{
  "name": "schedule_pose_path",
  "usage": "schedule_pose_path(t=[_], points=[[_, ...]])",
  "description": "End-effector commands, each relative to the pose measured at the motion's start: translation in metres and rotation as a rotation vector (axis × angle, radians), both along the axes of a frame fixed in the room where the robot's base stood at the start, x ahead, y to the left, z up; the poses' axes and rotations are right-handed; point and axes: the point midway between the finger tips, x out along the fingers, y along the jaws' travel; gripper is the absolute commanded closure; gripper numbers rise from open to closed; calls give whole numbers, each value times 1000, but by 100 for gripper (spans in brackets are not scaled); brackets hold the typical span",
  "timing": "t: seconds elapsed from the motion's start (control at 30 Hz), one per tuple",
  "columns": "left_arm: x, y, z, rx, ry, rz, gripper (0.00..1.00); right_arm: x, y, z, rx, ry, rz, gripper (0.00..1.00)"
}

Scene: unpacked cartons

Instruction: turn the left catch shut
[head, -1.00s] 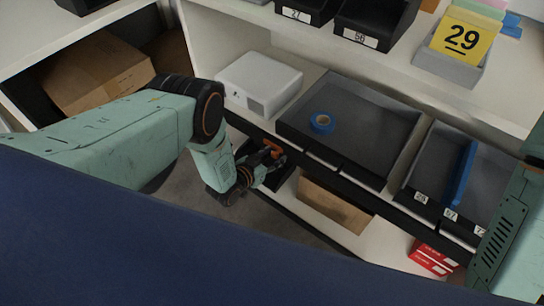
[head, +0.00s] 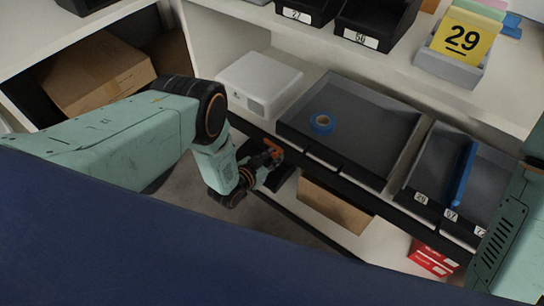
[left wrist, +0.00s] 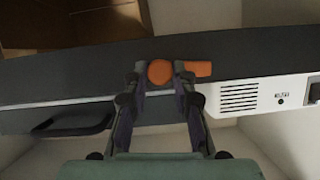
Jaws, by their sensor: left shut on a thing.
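The left catch (left wrist: 159,72) is orange, with a round hub and a short lever pointing right in the left wrist view. It is on the dark front rail (left wrist: 60,78) of the shelf. In the head view the catch (head: 274,147) is a small orange patch, partly hidden by my gripper. My left gripper (left wrist: 161,74) is shut on the catch, one finger on each side of the hub; the lever sticks out past the right finger. It also shows in the head view (head: 264,160). My right gripper is out of view; only part of that arm shows at the right edge.
A white projector-like box (head: 259,83) stands on the shelf just above the catch. A dark tray (head: 372,112) holding a blue tape roll (head: 321,123) is to the right. Below are a cardboard carton (head: 336,204) and a red box (head: 433,257).

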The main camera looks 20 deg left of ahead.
Motion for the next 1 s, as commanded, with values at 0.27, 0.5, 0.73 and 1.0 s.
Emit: schedule_pose_path(t=[0.27,0.5,0.73,1.0], points=[[-1,-3,-1,207,-75,-1,100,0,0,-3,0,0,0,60],[-1,-5,-3,422,-153,-1,100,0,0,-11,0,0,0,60],[-2,-6,-5,628,-229,0,100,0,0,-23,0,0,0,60],[-2,-7,-8,869,-317,0,100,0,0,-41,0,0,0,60]])
